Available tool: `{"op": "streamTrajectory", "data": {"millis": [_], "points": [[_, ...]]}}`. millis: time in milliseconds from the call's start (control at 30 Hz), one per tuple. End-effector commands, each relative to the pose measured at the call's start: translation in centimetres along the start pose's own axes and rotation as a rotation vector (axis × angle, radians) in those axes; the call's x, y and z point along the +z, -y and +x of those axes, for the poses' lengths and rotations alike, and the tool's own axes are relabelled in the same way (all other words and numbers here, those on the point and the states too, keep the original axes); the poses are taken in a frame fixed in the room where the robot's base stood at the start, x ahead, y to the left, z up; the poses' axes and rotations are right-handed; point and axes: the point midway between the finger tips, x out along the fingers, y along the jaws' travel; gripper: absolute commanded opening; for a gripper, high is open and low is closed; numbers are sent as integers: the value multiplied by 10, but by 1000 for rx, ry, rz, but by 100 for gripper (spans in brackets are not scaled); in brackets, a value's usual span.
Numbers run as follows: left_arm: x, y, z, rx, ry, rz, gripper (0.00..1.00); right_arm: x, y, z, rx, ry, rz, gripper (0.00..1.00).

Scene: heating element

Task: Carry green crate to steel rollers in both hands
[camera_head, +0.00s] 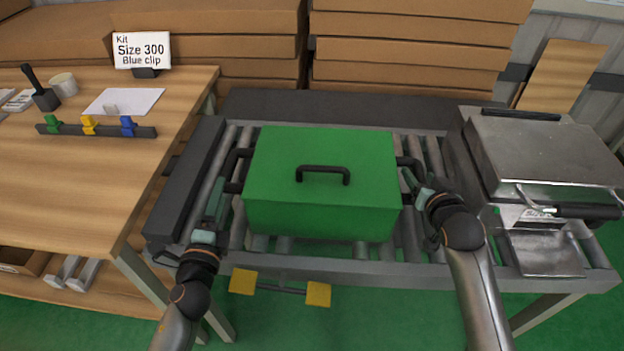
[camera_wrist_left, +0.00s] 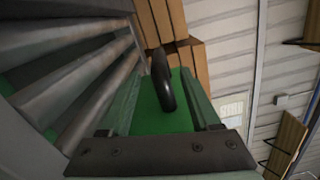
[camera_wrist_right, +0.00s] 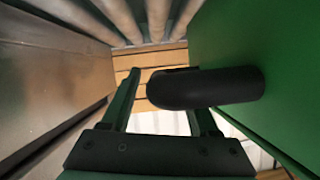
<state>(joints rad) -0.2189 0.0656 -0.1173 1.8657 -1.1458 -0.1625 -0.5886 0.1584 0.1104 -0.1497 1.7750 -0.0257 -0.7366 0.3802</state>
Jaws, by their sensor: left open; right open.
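The green crate (camera_head: 321,180) sits level on the steel rollers (camera_head: 410,235), with a black lid handle on top and a black handle on each side. My left gripper (camera_head: 219,190) is open beside the left side handle (camera_head: 234,165). In the left wrist view that handle (camera_wrist_left: 163,80) shows between the spread fingers. My right gripper (camera_head: 412,182) is open beside the right side handle (camera_head: 408,162). In the right wrist view that handle (camera_wrist_right: 205,88) lies across the space ahead of the fingers, beside the green wall (camera_wrist_right: 270,60). Whether either gripper touches its handle I cannot tell.
A steel machine (camera_head: 545,150) stands on the right end of the rollers. A wooden table (camera_head: 80,190) with clips and a sign (camera_head: 142,50) is at the left. Cardboard stacks (camera_head: 410,60) stand behind. Two yellow pedals (camera_head: 242,281) are below the front edge.

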Motion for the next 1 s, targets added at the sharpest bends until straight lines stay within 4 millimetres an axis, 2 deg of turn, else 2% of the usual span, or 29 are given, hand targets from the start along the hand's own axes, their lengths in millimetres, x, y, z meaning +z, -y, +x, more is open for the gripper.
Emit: {"op": "streamTrajectory", "data": {"millis": [33,200,467,667,1000], "points": [[0,-1,-9,3,1,-2,63,0,0,0,0,0,0,61],[0,0,-29,1,1,-2,63,0,0,0,0,0,0,61],[0,0,-38,0,1,1,63,1,0,-5,0,0,0,61],[0,0,-38,0,0,1,63,1,0,-31,0,1,0,61],[0,0,-38,0,0,1,63,1,0,-92,0,1,-1,61]]}}
